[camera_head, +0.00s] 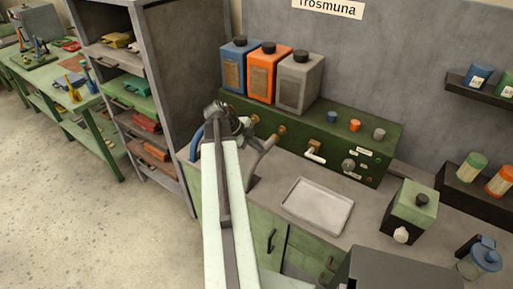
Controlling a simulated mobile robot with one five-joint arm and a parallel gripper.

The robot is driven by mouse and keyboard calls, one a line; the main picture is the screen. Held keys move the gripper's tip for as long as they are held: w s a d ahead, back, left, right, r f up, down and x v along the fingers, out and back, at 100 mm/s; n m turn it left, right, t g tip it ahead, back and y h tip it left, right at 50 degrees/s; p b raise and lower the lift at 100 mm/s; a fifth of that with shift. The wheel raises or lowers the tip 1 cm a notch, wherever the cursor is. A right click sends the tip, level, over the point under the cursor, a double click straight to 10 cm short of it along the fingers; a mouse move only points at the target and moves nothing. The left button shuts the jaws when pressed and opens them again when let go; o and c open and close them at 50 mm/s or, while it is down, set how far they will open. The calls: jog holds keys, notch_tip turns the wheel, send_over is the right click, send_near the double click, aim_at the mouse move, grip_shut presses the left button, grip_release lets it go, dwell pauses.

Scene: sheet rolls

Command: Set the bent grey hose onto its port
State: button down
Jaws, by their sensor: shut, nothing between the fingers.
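A bent grey hose (262,151) rises from the counter beside my arm and curves up to the right. Its upper end is close to a brass port (282,130) on the front of the green cabinet unit (230,97); I cannot tell whether they touch. Another brass port (254,118) is to its left. My gripper (220,112) is at the far end of my pale arm, left of the grey hose and apart from it. It is shut and empty, seen from behind, its fingertips partly hidden. A blue hose (196,143) shows left of my arm.
Blue (235,58), orange (263,84) and grey (300,82) canisters stand on the unit. A white tap (314,152) and a dial (348,167) are farther right. A grey shelf cabinet (185,110) stands left.

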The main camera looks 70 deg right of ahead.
aim_at(269, 143)
jog(key=d, duration=0.2)
jog(key=s+d, duration=0.1)
jog(key=d, duration=0.2)
jog(key=shift+s+d, duration=0.2)
jog(key=shift+d, duration=0.05)
jog(key=shift+a, duration=0.15)
jog(key=shift+a, duration=0.3)
jog(key=a, duration=0.1)
jog(key=w+a, duration=0.1)
jog(key=a, duration=0.1)
jog(key=shift+a, duration=0.25)
jog(key=p+v, duration=0.8)
jog(key=v, duration=0.2)
jog(key=shift+d, duration=0.25)
